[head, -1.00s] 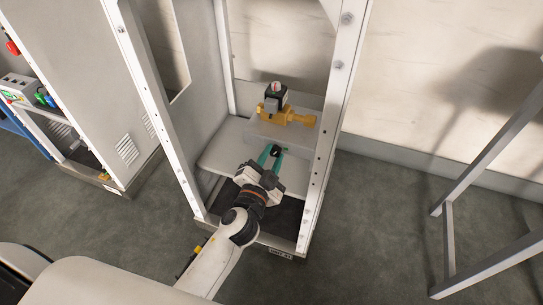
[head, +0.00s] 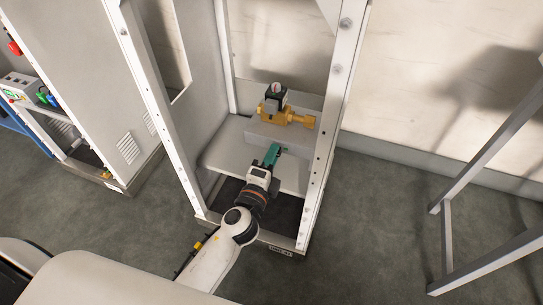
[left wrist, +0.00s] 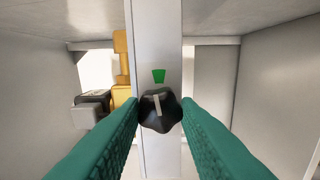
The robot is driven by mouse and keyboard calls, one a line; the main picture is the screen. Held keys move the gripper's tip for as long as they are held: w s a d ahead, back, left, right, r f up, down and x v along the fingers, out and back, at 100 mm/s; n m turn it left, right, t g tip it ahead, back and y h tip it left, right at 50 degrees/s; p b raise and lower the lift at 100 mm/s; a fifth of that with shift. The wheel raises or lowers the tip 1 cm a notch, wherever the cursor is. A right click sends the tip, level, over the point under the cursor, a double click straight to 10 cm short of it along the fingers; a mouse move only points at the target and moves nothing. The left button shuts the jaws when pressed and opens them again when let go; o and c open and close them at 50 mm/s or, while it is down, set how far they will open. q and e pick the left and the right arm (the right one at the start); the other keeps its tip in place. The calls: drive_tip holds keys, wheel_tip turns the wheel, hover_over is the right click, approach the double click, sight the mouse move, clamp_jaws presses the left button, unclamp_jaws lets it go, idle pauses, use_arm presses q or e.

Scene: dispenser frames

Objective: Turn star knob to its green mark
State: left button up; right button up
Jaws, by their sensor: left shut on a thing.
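The black star knob (left wrist: 161,111) sits on a pale upright panel face in the left wrist view. Its white pointer line points up, tilted slightly left. The green mark (left wrist: 158,76) is on the panel just above the knob, close to the line's direction. My left gripper (left wrist: 160,112) has its teal fingers on both sides of the knob, shut on it. In the head view the left gripper (head: 273,154) reaches into the white frame (head: 328,120), its fingers seen nearly edge-on. They largely hide the knob there. My right gripper is out of view.
A brass valve with a dark block on top (head: 290,117) sits on a grey ledge behind the gripper. It also shows in the left wrist view (left wrist: 123,75). The frame's posts stand on both sides of my arm. Another cabinet (head: 115,120) stands at left.

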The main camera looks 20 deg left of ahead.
use_arm(q)
drive_tip(key=shift+m, duration=0.7)
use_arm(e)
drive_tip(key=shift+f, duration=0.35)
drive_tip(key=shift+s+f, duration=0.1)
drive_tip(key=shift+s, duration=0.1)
use_arm(q)
drive_tip(key=o, duration=1)
drive_tip(key=shift+c, duration=0.2)
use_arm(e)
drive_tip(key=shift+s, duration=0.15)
use_arm(q)
drive_tip(key=shift+s, duration=0.1)
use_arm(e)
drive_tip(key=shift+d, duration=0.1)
